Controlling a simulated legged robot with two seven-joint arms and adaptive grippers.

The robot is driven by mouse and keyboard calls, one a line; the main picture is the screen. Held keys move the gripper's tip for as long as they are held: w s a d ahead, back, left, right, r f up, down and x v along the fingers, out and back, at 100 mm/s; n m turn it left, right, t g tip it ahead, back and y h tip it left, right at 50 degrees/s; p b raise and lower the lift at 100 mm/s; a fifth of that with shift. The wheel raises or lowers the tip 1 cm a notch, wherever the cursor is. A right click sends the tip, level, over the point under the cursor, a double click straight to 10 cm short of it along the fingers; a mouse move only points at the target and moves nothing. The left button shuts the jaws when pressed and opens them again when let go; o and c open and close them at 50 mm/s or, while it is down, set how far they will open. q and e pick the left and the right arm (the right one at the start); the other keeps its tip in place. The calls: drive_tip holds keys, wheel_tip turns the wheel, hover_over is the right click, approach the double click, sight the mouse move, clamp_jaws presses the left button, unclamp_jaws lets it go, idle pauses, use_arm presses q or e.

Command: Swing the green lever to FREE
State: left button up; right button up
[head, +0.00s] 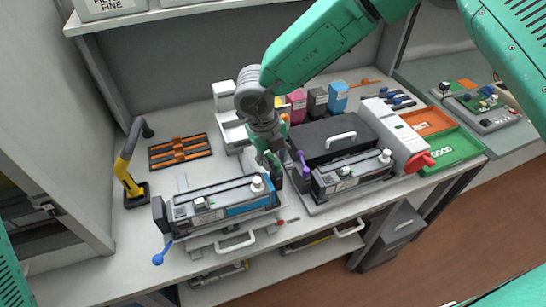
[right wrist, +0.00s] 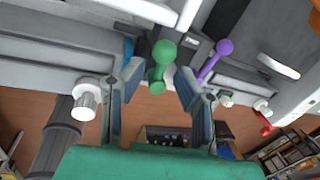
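The green lever (right wrist: 163,52), with a round knob at each visible end, shows in the right wrist view between the fingertips of my right gripper (right wrist: 159,78). The fingers are open, with a gap on both sides of the lever. In the head view, my right gripper (head: 274,172) points down at the right end of the left cartridge unit (head: 222,204), beside the purple lever (head: 302,165). It largely hides the green lever there. No FREE marking can be read. My left gripper is out of view.
A second cartridge unit (head: 352,174) with a red knob (head: 418,162) stands close on the right. A blue-knobbed lever (head: 160,257) sticks out at the front left. A yellow and black stand (head: 128,172) and an orange rack (head: 180,151) are at the left. Green and orange trays are at the right.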

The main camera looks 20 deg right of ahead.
drive_tip(key=shift+w+r, duration=0.1)
drive_tip(key=shift+r, duration=0.05)
wheel_tip(320, 180, up, 11)
drive_tip(key=a, duration=0.2)
drive_tip(key=shift+s+a+r, duration=0.15)
drive_tip(key=shift+s+r, duration=0.05)
idle(0.4)
